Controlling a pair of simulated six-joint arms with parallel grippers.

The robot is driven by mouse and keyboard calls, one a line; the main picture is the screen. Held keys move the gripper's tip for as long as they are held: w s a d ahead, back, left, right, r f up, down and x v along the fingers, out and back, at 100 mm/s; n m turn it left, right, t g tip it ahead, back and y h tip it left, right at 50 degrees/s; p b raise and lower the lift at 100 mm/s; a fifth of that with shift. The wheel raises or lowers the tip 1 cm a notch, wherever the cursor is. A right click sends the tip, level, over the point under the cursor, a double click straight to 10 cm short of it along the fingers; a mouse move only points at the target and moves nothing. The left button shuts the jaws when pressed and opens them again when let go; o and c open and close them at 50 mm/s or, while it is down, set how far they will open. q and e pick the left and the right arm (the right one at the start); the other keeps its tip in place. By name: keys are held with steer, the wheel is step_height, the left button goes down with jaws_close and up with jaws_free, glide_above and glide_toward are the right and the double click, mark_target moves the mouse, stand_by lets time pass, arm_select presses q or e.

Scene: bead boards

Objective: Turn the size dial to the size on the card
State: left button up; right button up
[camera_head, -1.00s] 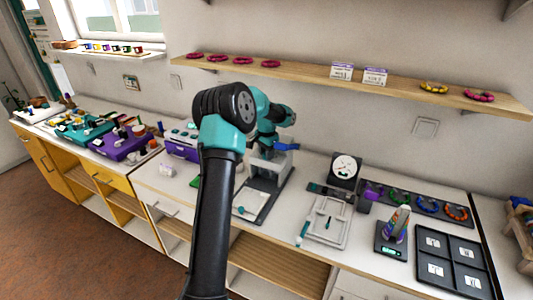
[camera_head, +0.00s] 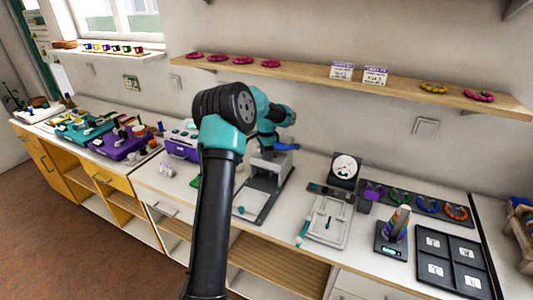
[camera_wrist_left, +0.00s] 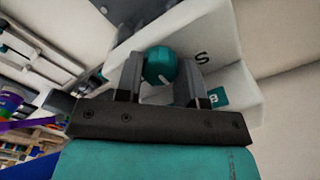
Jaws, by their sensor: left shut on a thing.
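In the left wrist view, a round teal dial (camera_wrist_left: 158,65) with a white mark on its face sits on a pale housing (camera_wrist_left: 230,75). A black letter S is printed to the right of the dial. My left gripper (camera_wrist_left: 160,72) is shut on the dial, one finger on each side. In the head view my left arm reaches to the grey-white machine (camera_head: 268,165), and the fingers and dial are hidden behind the arm. Two white cards, the left one (camera_head: 341,71) and the right one (camera_head: 375,76), stand on the shelf; their writing is too small to read.
The wooden shelf (camera_head: 300,74) also holds pink and yellow bead rings. Right of the machine lie a white tray (camera_head: 327,232), a round white gauge (camera_head: 345,167), a dark strip of bead rings and a black compartment tray (camera_head: 452,257). Purple and teal boxes stand at the left.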

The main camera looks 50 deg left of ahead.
arm_select(q)
steer(key=o, duration=0.9)
steer(key=shift+r, duration=0.1)
step_height(320, 180, up, 17)
steer(key=shift+r, duration=0.15)
stand_by(0.4)
